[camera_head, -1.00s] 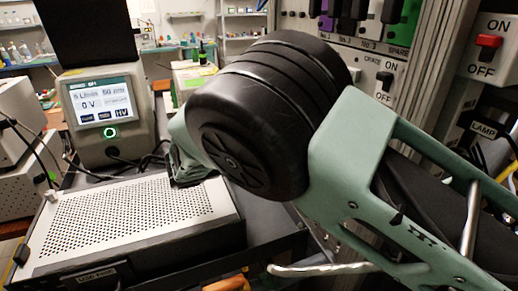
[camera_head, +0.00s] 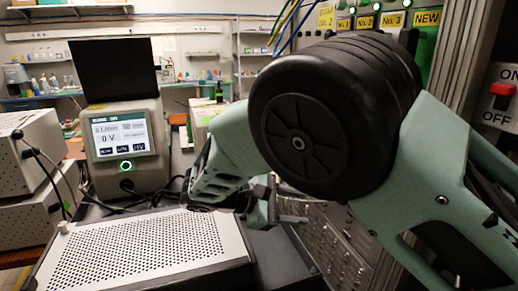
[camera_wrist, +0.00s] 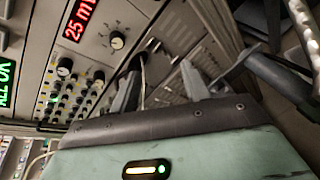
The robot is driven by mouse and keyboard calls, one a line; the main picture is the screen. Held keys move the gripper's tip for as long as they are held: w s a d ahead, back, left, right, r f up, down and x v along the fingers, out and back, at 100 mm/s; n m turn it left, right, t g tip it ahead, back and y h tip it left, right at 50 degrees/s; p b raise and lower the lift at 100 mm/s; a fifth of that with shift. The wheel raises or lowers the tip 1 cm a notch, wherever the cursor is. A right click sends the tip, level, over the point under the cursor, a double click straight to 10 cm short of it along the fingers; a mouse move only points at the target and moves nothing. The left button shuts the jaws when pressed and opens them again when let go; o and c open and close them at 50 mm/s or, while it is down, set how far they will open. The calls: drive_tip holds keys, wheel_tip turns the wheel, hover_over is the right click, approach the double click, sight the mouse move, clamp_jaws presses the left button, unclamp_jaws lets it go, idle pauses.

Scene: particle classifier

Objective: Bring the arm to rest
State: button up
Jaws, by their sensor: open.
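My green and black arm reaches in from the right in the head view, its big black joint in the middle. My gripper (camera_head: 272,208) hangs low beyond that joint, beside the right end of the perforated white box, partly hidden by my own arm. In the wrist view my gripper (camera_wrist: 160,92) shows two grey fingers spread apart with nothing between them. Behind the fingers is a rack panel (camera_wrist: 165,30) with a red readout and knobs. I cannot tell how far the fingertips are from the panel.
The perforated white box (camera_head: 140,248) lies at the front left. A classifier unit with a lit screen (camera_head: 121,137) stands behind it. Grey perforated boxes (camera_head: 25,185) are at the far left. A rack with an ON/OFF switch (camera_head: 502,97) stands at the right, close to my arm.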

drive_tip(key=s+d+m+g+y, duration=0.1)
drive_tip(key=s+d+m+y, duration=0.1)
drive_tip(key=s+y, duration=0.5)
drive_tip(key=s+d+r+m+g+y, duration=0.1)
drive_tip(key=s+d+m+y, duration=0.2)
drive_tip(key=s, duration=1.6)
drive_tip(key=y, duration=0.4)
drive_tip(key=shift+s+d+m+g, duration=0.2)
drive_tip(key=shift+m+g, duration=0.1)
drive_tip(key=shift+m, duration=0.1)
drive_tip(key=shift+w+d, duration=0.1)
